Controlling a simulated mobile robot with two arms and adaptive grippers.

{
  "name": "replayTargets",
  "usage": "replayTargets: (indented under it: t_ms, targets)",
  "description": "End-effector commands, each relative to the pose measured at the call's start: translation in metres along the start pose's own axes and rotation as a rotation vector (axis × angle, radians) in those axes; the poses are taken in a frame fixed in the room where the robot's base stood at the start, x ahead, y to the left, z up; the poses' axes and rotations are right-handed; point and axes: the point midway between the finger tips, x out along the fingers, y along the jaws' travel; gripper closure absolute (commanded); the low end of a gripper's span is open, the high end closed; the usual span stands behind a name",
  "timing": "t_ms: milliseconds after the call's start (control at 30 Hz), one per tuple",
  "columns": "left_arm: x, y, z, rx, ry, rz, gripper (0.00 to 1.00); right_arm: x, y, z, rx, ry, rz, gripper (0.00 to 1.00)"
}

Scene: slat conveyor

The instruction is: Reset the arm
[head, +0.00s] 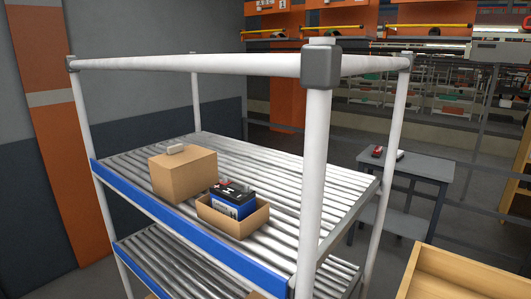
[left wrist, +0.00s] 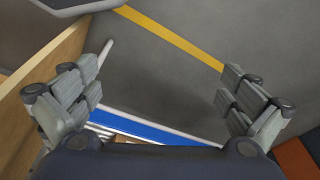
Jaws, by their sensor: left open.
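My left gripper (left wrist: 158,105) shows in the left wrist view with its two grey fingers wide apart. Nothing is between them. Beyond the fingers are the grey floor and the blue front edge (left wrist: 150,127) of the slat conveyor rack. Neither of my arms shows in the head view, and my right gripper is in no view.
The slat conveyor rack (head: 285,165) has white posts and a top rail. On its upper level are a closed box (head: 183,175) with a small light object on top, and an open box (head: 238,224) holding a blue-black battery (head: 232,200). A grey side table (head: 420,166) stands right. A wooden crate (head: 470,270) is at lower right.

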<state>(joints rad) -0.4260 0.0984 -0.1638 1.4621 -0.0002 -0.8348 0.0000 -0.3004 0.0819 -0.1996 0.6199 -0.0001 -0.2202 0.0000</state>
Motion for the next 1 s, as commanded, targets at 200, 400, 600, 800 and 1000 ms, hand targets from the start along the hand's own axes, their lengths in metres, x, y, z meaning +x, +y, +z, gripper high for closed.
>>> replayTargets:
  t_ms: [200,400,600,800,1000]
  targets:
    - [0.072,0.004,0.078,0.010,-0.052,0.005,0.00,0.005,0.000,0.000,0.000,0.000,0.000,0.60]
    - [0.106,0.005,0.147,0.018,-0.084,0.008,0.00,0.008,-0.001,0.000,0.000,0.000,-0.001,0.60]
    - [0.115,0.005,0.182,0.023,-0.097,0.009,0.00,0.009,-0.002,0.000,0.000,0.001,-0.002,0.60]
    - [0.116,0.005,0.188,0.024,-0.099,0.009,0.00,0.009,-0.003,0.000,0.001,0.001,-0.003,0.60]
    - [0.116,0.005,0.188,0.024,-0.100,0.009,0.00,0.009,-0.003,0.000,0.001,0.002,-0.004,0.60]
